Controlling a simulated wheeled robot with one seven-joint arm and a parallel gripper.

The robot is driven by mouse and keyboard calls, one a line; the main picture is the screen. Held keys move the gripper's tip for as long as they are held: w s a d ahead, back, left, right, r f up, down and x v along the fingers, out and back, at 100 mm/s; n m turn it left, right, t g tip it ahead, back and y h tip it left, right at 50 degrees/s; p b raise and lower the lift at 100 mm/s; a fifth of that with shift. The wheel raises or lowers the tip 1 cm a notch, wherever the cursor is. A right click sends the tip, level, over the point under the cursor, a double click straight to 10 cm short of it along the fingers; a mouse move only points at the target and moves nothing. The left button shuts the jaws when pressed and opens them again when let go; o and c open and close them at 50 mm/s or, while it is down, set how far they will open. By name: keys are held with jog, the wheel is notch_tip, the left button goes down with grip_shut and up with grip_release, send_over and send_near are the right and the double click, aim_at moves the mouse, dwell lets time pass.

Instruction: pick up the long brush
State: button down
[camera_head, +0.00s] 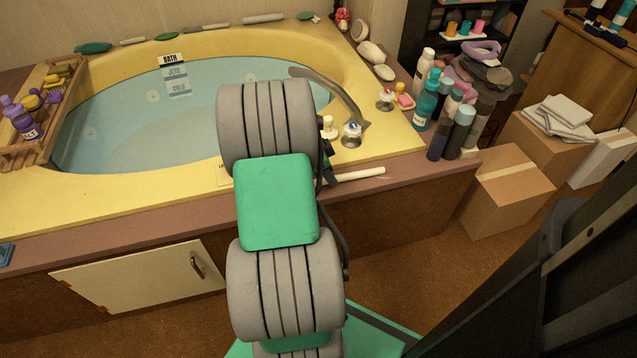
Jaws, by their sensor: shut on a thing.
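The long brush (361,174) shows as a pale, thin handle pointing right, over the brown ledge at the tub's front right. Its left end is hidden behind my arm and gripper. My gripper (329,174) is mostly hidden behind my grey and green arm; a dark part of it shows at the handle's left end. It is shut on the brush. I cannot tell whether the brush touches the ledge or is just above it.
The yellow tub (395,130) holds water, with a curved metal spout (335,88) and taps (351,135) close behind my gripper. Several bottles (428,102) crowd the ledge's right end. Cardboard boxes (507,190) stand on the floor at right. A wooden caddy (30,148) is at left.

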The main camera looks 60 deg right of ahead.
aim_at(336, 176)
jog(key=shift+r, duration=0.1)
jog(key=shift+r, duration=0.3)
notch_tip(336, 176, up, 3)
jog(key=shift+f+p, duration=0.2)
jog(key=shift+p, duration=0.8)
jog(key=s+a+r+p, duration=0.4)
jog(key=s+a+r, duration=0.3)
jog(key=a+r, duration=0.2)
jog(key=a, duration=0.2)
jog(key=shift+s+a+r, duration=0.25)
jog(key=shift+a+r, duration=0.05)
jog(key=shift+a, duration=0.1)
jog(key=c, duration=1.9)
grip_release()
grip_shut()
